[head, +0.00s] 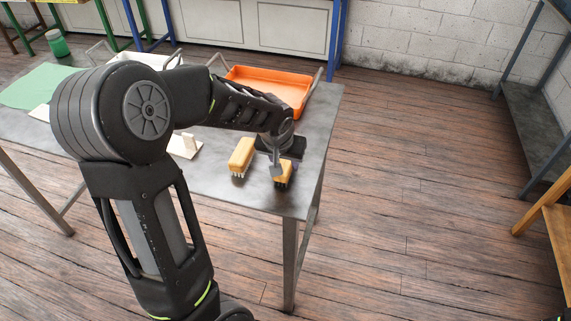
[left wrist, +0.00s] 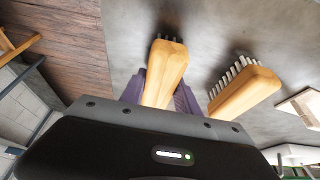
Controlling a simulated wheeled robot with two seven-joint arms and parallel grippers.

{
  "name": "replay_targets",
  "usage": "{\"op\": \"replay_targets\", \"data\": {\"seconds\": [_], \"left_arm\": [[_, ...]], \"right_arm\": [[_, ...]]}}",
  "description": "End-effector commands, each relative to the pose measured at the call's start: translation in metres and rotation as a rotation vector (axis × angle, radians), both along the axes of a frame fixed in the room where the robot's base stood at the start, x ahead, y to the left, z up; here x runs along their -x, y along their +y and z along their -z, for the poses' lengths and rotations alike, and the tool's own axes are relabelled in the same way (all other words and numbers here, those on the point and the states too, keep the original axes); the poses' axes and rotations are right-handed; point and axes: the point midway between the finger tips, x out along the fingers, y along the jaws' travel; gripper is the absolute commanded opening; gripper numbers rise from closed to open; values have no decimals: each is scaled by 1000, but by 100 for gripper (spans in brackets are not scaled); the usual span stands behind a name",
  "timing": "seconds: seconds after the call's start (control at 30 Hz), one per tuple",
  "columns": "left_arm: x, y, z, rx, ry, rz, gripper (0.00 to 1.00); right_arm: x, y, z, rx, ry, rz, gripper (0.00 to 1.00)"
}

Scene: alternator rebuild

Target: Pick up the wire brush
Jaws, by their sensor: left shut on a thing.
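Two brushes with pale wooden bodies are at the near right of the grey metal table. My left gripper (head: 278,163) is shut on one of them, the right-hand brush (head: 284,175). In the left wrist view this held brush (left wrist: 166,68) sits between the purple fingers and shows short dark bristles at its far end. The other brush (head: 241,157) lies just left of the gripper, apart from it. In the left wrist view this other brush (left wrist: 246,91) shows a row of light, metal-looking bristles. I cannot tell whether the held brush touches the table.
An orange tray (head: 268,83) stands behind the gripper at the table's back edge. A white stand-like piece (head: 187,147) is left of the brushes.

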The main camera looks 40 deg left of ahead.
Motion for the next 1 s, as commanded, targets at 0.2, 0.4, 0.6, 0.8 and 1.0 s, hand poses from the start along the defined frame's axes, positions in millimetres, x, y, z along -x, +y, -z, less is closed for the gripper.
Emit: {"op": "replay_targets", "data": {"seconds": [0.2, 0.4, 0.6, 0.8, 1.0], "left_arm": [[0, 0, -6, 0, 0, 0, 0], [-1, 0, -32, -1, -6, -1, 0], [-1, 0, -74, -1, -7, 0, 0], [-1, 0, -101, 0, -4, 0, 0], [0, 0, -106, 0, 0, 1, 0]], "right_arm": [[0, 0, -9, 0, 0, 0, 36], [0, 0, -6, 0, 0, 0, 36], [-1, 0, -3, -2, -2, -1, 36], [-1, 0, -1, -2, -3, -1, 36], [-1, 0, -2, -3, -3, -1, 36]]}}
